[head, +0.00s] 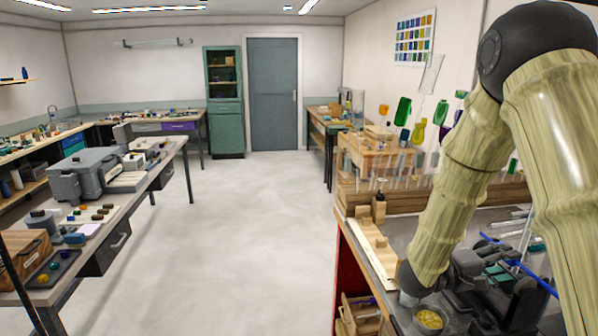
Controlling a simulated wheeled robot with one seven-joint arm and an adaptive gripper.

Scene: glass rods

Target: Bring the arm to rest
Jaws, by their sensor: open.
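My arm, with pale wood-grained links, comes in from the upper right and bends down over the right-hand workbench (395,232). My dark gripper (522,292) is at its lower end, low over the bench and partly lost among dark and teal items. It is open, and I see nothing held in it. A thin blue rod (507,254) slants close by the gripper; whether they touch I cannot tell.
Upright clear glass rods (385,172) stand in a wooden rack along the bench's back. A bowl of yellow bits (430,319) lies just below my wrist. A wooden board (372,246) lies left of it. The floor (240,240) between the benches is clear.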

